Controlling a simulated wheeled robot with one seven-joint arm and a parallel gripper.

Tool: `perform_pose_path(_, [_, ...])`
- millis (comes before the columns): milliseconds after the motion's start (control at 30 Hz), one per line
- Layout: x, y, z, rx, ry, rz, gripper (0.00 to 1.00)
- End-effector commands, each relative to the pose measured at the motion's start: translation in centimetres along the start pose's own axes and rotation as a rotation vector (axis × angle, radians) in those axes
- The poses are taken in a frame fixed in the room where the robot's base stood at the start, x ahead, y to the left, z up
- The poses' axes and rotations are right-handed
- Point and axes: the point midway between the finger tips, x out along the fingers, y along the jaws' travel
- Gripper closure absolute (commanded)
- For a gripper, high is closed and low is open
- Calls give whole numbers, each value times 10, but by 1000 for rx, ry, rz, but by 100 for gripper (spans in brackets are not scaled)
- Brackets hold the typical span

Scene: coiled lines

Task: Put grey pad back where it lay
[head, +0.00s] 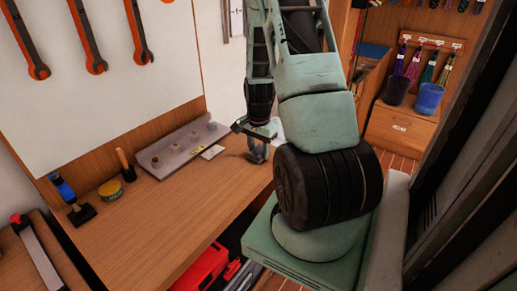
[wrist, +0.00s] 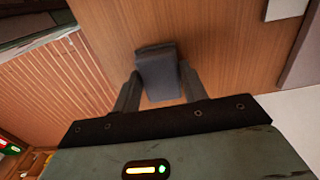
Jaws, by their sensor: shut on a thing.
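The grey pad (wrist: 158,72) is a dark grey block between the two fingers of my gripper (wrist: 160,84) in the wrist view. The fingers are shut on its sides, and its far end sticks out past them. Wood-grained tabletop (wrist: 215,45) shows behind it; I cannot tell whether the pad touches the wood. In the head view my gripper (head: 258,152) is low over the right part of the workbench (head: 170,215), and the pad is too small and dark there to tell from the fingers.
A grey rack (head: 180,150) with several round fittings lies along the bench's back, with a pale card (head: 212,152) beside it. The middle front of the bench is clear.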

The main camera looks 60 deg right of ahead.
Motion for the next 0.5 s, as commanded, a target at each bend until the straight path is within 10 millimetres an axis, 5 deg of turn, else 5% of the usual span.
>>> perform_pose_path(100, [4,0,0,0,0,0,78])
perform_pose_path(133, [3,0,0,0,0,0,49])
perform_pose_path(200, [2,0,0,0,0,0,35])
perform_pose_path(500, [0,0,0,0,0,0,35])
